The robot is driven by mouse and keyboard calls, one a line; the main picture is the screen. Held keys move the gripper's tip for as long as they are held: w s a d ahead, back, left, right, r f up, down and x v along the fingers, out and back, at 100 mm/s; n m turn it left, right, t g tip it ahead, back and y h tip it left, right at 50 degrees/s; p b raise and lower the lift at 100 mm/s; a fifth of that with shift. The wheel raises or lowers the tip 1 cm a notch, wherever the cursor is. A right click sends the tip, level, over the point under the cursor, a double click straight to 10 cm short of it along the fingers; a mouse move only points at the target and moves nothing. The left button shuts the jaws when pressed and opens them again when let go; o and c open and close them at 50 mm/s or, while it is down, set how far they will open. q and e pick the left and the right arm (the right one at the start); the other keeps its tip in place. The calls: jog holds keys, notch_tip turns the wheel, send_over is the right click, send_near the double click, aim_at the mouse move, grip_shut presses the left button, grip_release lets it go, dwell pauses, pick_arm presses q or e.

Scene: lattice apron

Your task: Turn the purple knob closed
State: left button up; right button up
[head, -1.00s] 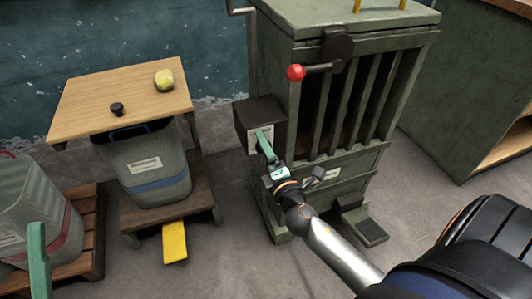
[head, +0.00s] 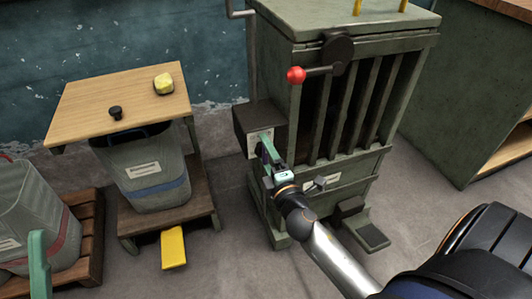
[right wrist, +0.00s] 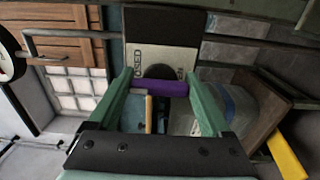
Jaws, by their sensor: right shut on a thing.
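The purple knob (right wrist: 168,88) shows in the right wrist view as a short horizontal bar in front of a dark round hub. It spans the gap between the two green fingers of my right gripper (right wrist: 160,78), which is shut on it. Behind it is a pale plate (right wrist: 142,58) with partly hidden lettering ending in "OSED". In the head view my right gripper (head: 266,142) is at the plate on the dark box on the machine's left side, and the knob is hidden there. One green finger of my left gripper (head: 38,262) shows at the bottom left.
The green slatted machine (head: 340,190) has a red-ball lever (head: 296,75) above my right gripper and a foot pedal (head: 372,236) below. A wooden-topped stand (head: 95,90) with a grey bin (head: 145,175) is to the left.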

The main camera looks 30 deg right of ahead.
jog(key=o, duration=1.2)
jog(key=shift+c, duration=0.2)
jog(key=shift+s+a+f, duration=0.1)
jog(key=shift+s, duration=0.35)
jog(key=b+v, duration=0.4)
jog(key=v, duration=0.7)
jog(key=shift+s, duration=0.3)
jog(key=shift+a, duration=0.15)
